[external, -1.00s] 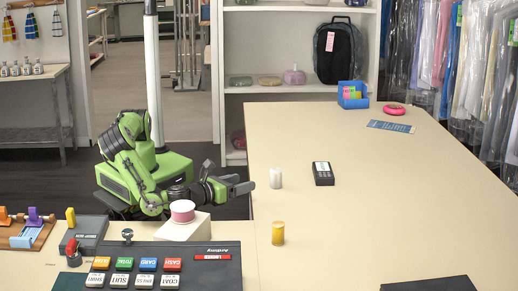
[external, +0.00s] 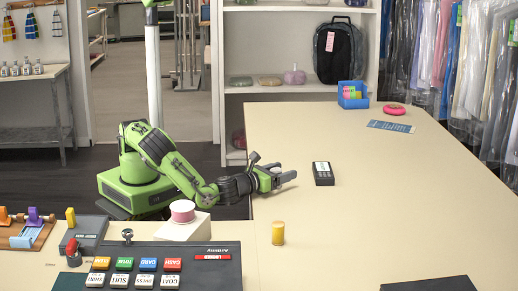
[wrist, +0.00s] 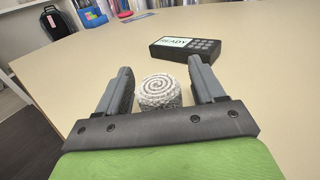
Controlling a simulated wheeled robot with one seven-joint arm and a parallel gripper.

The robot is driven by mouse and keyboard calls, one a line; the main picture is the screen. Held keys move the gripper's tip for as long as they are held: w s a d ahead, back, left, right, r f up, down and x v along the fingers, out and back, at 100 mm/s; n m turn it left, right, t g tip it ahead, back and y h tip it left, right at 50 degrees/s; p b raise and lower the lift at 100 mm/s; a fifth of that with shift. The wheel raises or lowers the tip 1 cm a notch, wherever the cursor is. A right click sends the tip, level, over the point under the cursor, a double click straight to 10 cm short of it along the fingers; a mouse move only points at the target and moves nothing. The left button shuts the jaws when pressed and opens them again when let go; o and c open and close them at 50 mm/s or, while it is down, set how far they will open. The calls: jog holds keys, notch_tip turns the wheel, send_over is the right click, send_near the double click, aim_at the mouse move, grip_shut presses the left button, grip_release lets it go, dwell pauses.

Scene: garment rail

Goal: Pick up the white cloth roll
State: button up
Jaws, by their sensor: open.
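The white cloth roll (wrist: 159,91) stands upright on the table, its spiral end facing up in the wrist view. My gripper (wrist: 160,80) is open, with one finger on each side of the roll. The roll sits between the fingers, with a small gap seeming to show on each side. In the external view my gripper (external: 283,174) is low over the near left edge of the long table, and it hides the roll there.
A black card terminal (external: 323,173) stands just beyond my gripper and also shows in the wrist view (wrist: 186,46). A yellow roll (external: 278,232) stands nearer the camera. A pink spool (external: 183,211) sits on a white box left of it.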

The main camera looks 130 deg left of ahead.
jog(key=shift+d+r, duration=0.1)
jog(key=c, duration=1)
